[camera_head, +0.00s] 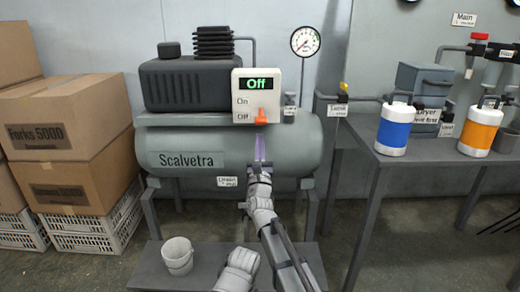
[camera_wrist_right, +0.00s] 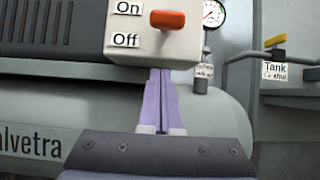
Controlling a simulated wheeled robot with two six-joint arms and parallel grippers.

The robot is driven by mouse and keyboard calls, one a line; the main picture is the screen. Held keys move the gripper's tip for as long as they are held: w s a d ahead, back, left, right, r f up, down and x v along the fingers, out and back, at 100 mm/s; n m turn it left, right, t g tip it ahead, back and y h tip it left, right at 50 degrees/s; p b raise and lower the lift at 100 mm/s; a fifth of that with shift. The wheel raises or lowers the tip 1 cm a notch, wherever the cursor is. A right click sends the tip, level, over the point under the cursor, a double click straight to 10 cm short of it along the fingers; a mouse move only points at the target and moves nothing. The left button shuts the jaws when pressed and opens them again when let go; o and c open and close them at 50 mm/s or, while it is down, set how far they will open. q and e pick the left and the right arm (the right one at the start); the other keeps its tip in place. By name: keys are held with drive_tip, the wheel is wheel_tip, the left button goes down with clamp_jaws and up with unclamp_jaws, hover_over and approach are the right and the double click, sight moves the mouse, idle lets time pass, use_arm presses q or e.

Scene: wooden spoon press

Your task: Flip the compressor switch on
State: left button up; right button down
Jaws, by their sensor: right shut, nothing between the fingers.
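The compressor switch box (camera_head: 245,83) is a white box on the front of the grey compressor, with a display reading a green "Off". Its orange lever (camera_head: 261,116) points down beside the lower "Off" label, with "On" above. In the right wrist view the lever (camera_wrist_right: 167,20) sticks out toward the camera above my fingers. My right gripper (camera_head: 260,137) has its purple fingers shut together, empty, pointing up just below the lever. The fingertips (camera_wrist_right: 160,71) overlap the box's lower edge; I cannot tell if they touch it. My left gripper is not in view.
The compressor's tank (camera_head: 190,160) spans behind my gripper, with a pressure gauge (camera_head: 305,41) above right. A grey table (camera_head: 410,160) with blue (camera_head: 395,125) and orange (camera_head: 480,130) canisters stands right. Cardboard boxes (camera_head: 75,140) are stacked left. A white bucket (camera_head: 177,256) sits low in front.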

sight(261, 116)
drive_tip(key=r+p, duration=0.1)
drive_tip(key=r, duration=0.1)
drive_tip(key=s+r+p, duration=0.1)
drive_tip(key=r+p, duration=0.1)
idle(0.3)
